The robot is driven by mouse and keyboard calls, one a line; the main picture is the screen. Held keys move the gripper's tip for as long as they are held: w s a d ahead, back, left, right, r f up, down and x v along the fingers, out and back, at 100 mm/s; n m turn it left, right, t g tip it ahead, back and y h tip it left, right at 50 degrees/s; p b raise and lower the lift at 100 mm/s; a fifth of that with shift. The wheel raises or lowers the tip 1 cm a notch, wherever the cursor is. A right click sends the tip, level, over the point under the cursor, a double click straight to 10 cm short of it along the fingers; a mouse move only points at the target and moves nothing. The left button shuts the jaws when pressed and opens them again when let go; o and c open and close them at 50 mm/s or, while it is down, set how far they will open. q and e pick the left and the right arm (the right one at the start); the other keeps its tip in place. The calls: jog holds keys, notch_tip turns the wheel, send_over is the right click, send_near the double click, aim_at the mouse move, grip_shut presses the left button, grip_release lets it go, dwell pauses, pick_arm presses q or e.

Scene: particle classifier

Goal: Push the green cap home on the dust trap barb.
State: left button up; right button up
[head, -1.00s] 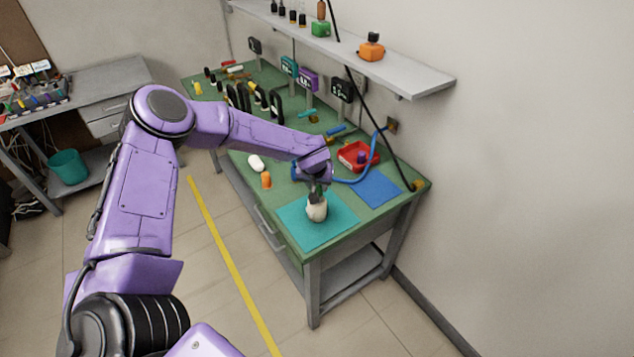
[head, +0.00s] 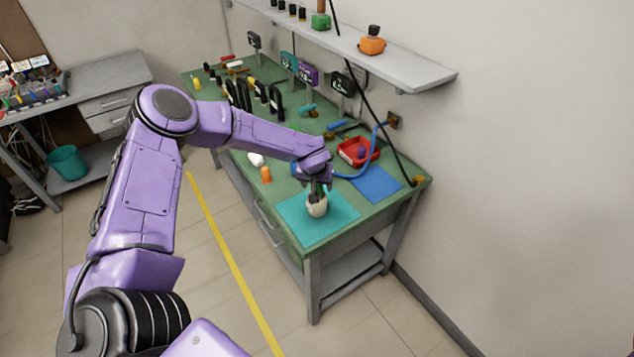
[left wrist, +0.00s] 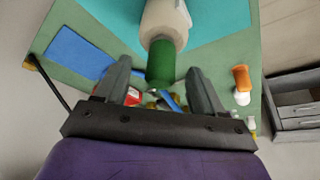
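The cream-white dust trap (head: 317,209) stands on the teal mat in the head view. It also shows at the top of the left wrist view (left wrist: 166,20). The green cap (left wrist: 161,63) sits at the near end of the trap in the left wrist view; the barb itself is hidden. My left gripper (left wrist: 159,68) is open, with one finger on each side of the cap and a visible gap at both sides. In the head view my left gripper (head: 316,188) is just above the trap and covers most of the cap. My right gripper is out of view.
A teal mat (head: 332,229) and a blue mat (head: 377,186) lie on the green bench. A red tray (head: 359,153), a blue hose (head: 366,165) and an orange bottle (head: 266,174) are nearby. A shelf (head: 413,79) overhangs the back. A black cable runs down to the bench.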

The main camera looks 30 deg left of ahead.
pick_arm(q)
jog(key=b+v, duration=0.1)
jog(key=v, duration=0.9)
jog(key=shift+s+r+b, duration=0.2)
jog(key=shift+b, duration=0.1)
